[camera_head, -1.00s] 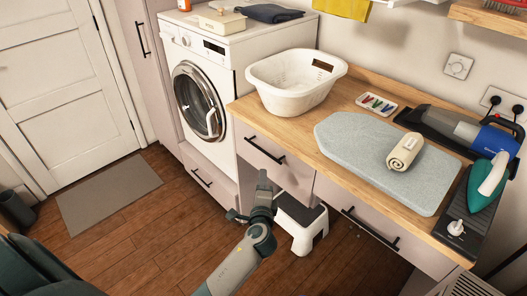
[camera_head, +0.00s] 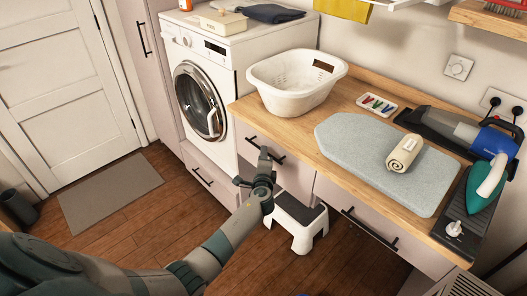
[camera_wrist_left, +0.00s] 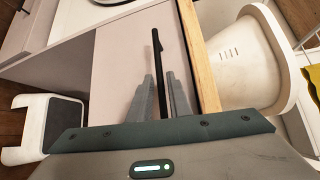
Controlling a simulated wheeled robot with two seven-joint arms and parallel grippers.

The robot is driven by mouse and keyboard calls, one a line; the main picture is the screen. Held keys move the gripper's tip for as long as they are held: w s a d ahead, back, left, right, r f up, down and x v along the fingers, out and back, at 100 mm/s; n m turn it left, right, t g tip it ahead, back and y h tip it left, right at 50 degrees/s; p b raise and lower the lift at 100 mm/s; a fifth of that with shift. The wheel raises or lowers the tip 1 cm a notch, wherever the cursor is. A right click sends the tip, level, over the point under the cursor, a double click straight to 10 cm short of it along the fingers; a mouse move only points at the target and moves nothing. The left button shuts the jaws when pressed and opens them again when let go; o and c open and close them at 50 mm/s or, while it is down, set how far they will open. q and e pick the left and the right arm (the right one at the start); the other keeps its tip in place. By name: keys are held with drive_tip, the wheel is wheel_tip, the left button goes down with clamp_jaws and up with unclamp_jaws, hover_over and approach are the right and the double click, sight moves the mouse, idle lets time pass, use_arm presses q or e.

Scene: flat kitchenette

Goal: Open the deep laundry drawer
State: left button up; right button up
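A pale drawer front (camera_head: 243,149) with a black bar handle (camera_head: 270,152) is under the counter, below the laundry basket. I cannot tell from the pictures whether it is the deep laundry drawer; it looks shut. My left gripper (camera_head: 252,167) is at the left part of this handle. In the left wrist view the gripper (camera_wrist_left: 161,92) is open, its two grey fingers apart. The dark handle (camera_wrist_left: 156,45) runs between the fingers in that picture; I cannot tell whether they touch it. My right gripper is not in view.
Another drawer with a black handle (camera_head: 369,230) is further right, and one is below the washer (camera_head: 202,179). A white step stool (camera_head: 300,222) stands on the floor close to my left arm. A laundry basket (camera_head: 291,98) sits on the counter (camera_head: 246,108).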

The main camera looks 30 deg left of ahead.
use_arm(q)
drive_tip(key=shift+x, duration=1.35)
clamp_jaws()
drive_tip(key=shift+a, duration=0.1)
